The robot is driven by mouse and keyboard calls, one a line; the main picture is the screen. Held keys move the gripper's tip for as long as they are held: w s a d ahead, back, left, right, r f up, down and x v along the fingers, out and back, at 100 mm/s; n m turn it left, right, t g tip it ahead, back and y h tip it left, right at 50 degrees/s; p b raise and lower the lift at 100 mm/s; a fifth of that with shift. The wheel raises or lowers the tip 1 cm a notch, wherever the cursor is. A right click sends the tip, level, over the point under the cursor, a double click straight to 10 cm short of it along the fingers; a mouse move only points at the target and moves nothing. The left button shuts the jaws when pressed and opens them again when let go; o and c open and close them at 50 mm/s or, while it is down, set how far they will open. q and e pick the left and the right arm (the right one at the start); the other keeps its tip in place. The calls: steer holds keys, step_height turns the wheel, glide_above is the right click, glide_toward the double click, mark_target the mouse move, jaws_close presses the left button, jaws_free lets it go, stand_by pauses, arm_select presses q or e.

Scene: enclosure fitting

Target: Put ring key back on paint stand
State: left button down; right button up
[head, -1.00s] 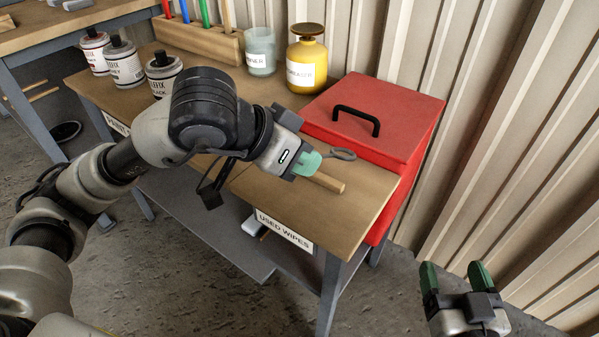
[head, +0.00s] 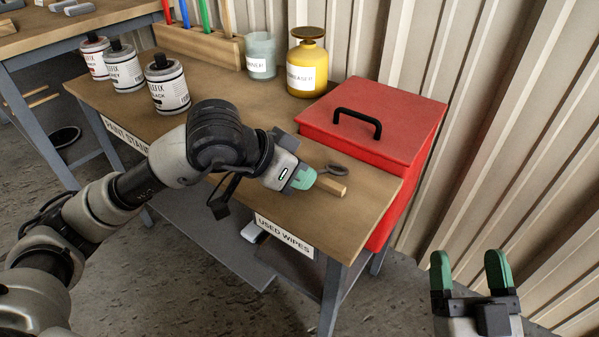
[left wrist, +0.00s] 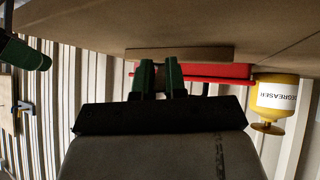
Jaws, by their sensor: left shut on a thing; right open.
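The ring key (head: 335,170) shows as a small dark grey ring sticking out to the right of my left gripper's fingertips in the head view. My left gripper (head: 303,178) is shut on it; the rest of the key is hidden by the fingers. The left gripper also shows in the left wrist view (left wrist: 160,78). The paint stand (head: 225,232) is the wooden-topped bench under it. The gripper is over the front right part of its top, by a small wooden block (head: 333,187). I cannot tell whether the key touches the block. My right gripper (head: 470,272) is open and empty, right of the bench.
A red lidded box (head: 400,110) stands at the bench's right end. A yellow degreaser bottle (head: 307,68), a glass jar (head: 261,55) and a wooden rack (head: 200,46) line the back. Several paint cans (head: 168,84) stand at left. The middle of the top is clear.

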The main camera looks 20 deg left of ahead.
arm_select(q)
steer(key=shift+f, duration=0.1)
steer(key=c, duration=1.2)
jaws_free()
arm_select(e)
steer(key=shift+s+r+t, duration=0.15)
steer(key=shift+r+t, duration=0.15)
arm_select(q)
steer(key=shift+r, duration=0.2)
steer(key=p+v, duration=0.2)
steer(key=v, duration=1)
arm_select(e)
step_height(320, 180, down, 6)
steer(key=w+g+h, duration=0.1)
steer(key=g+h, duration=0.1)
steer(key=g, duration=0.3)
steer(key=shift+d+g, duration=0.3)
steer(key=shift+d, duration=0.1)
